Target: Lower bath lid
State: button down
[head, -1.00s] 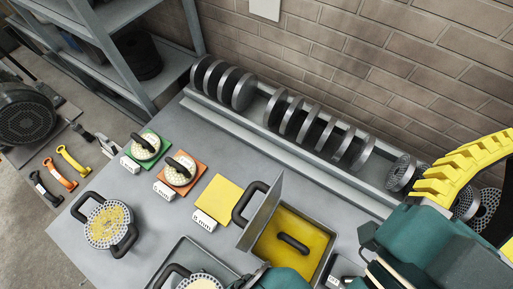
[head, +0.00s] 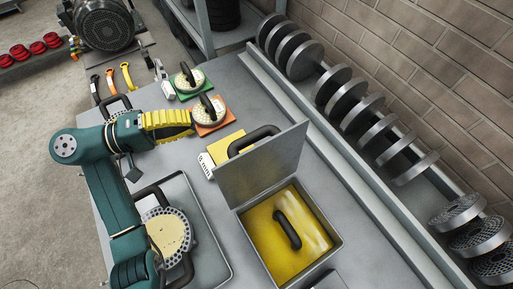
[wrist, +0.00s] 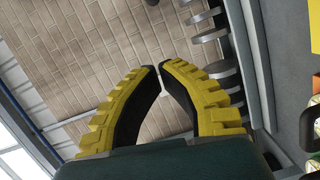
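The bath (head: 335,238) is an open grey box holding yellow liquid, with a black handle (head: 288,230) showing in it. Its grey lid (head: 262,168) stands raised on the bath's far left side. A black lid handle (head: 250,139) sticks out on the side of the lid away from the bath. My gripper (head: 192,124) has yellow ribbed fingers and is left of the lid, apart from it, over the orange mat's near edge in the picture. In the wrist view the gripper's fingertips (wrist: 160,68) meet with nothing between them.
A grey tray (head: 217,255) with a perforated die (head: 168,232) lies left of the bath, partly behind my arm. Orange (head: 216,122), green and yellow mats lie behind. A rack of metal discs (head: 368,112) runs along the wall. Bench between bath and rack is clear.

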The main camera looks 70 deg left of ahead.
jog(key=w+d+p, duration=0.3)
jog(key=w, duration=0.7)
jog(key=shift+d+f, duration=0.35)
